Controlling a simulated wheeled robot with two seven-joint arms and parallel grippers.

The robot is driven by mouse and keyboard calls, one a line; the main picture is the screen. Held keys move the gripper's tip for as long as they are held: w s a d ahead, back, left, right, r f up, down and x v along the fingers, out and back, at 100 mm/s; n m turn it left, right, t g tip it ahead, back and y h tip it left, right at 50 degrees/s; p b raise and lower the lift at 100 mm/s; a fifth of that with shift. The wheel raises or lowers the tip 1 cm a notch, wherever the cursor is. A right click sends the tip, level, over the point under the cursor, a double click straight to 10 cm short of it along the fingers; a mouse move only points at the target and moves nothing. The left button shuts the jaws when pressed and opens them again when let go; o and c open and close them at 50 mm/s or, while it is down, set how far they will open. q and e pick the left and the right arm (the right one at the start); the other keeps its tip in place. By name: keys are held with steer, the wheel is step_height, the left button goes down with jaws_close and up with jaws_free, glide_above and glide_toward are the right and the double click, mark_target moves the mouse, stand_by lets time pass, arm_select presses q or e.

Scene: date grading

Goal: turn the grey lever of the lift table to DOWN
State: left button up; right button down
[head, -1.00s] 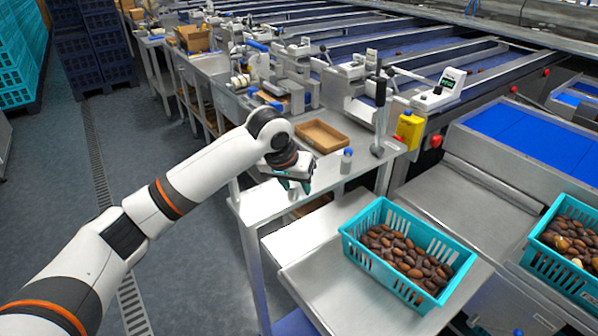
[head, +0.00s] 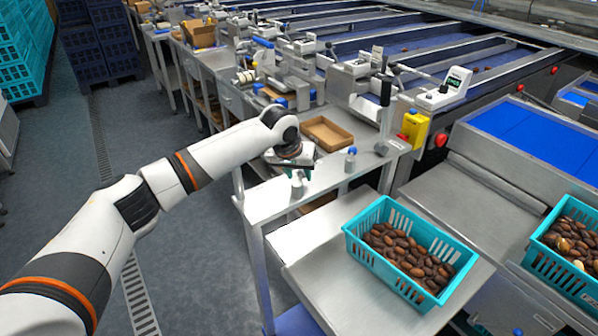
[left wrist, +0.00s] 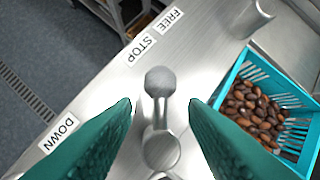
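The grey lever (head: 297,186) stands near the left end of the metal ledge. In the left wrist view its round knob (left wrist: 160,80) and hub (left wrist: 161,150) show between my fingers. The lever points up the picture, toward the STOP label (left wrist: 141,48) and FREE label (left wrist: 172,20) side; which one exactly is hard to tell. The DOWN label (left wrist: 59,132) lies to the left. My left gripper (left wrist: 160,104) is open, a teal finger on each side of the lever, with visible gaps. In the head view this gripper (head: 292,165) is just above the lever. My right gripper is out of view.
A teal crate of dates (head: 352,244) stands to the right on a metal surface. Open floor lies left of the ledge.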

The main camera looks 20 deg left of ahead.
arm_select(q)
steer(key=shift+w+f, duration=0.25)
steer(key=shift+f, duration=0.3)
jaws_close()
steer(key=shift+r, duration=0.15)
